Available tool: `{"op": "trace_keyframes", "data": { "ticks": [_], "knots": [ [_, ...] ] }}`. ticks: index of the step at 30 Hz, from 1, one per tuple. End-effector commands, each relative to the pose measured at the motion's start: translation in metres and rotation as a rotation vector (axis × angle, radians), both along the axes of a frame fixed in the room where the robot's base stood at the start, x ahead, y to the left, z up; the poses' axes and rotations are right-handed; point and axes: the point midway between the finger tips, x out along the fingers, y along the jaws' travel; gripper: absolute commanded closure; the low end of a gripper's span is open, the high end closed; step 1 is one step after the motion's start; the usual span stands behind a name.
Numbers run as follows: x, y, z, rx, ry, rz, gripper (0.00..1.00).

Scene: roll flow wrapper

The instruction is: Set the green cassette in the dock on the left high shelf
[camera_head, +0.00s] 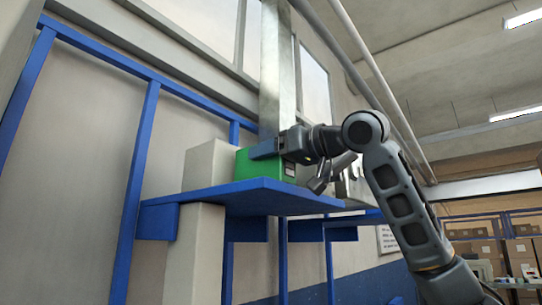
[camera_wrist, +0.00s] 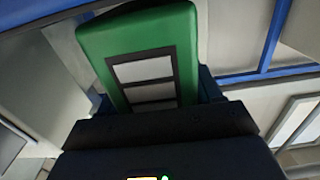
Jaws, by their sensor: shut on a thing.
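The green cassette (camera_head: 257,167) is at the blue high shelf (camera_head: 255,193), next to a pale upright block (camera_head: 208,166). My gripper (camera_head: 266,149) is shut on the cassette from above and to the right. In the wrist view the green cassette (camera_wrist: 136,32) has a dark panel with pale windows and sits between my fingers (camera_wrist: 160,112). The head view looks up from below, so the shelf top is hidden. I cannot tell whether the cassette touches the shelf, and I cannot make out the dock clearly.
A grey column (camera_head: 278,80) rises behind the cassette. Blue frame posts (camera_head: 138,190) stand at the left, and a pale post (camera_head: 194,255) is under the shelf. Pipes (camera_head: 365,80) run along the wall above my arm. Boxes on racks (camera_head: 515,255) are far off at the right.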

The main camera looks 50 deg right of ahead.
Motion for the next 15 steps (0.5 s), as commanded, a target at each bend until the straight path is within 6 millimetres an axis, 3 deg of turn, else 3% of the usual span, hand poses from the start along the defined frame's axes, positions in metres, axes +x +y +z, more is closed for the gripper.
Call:
{"op": "trace_keyframes", "data": {
  "ticks": [11,12,15],
  "knots": [
    [-0.0003,0.0003,-0.005,0.0,-0.002,0.001,0.79],
    [-0.0001,0.0002,-0.0052,0.0,-0.001,0.001,0.34],
    [-0.0001,0.0002,-0.0047,0.0,-0.001,0.0,0.24]
  ]
}}
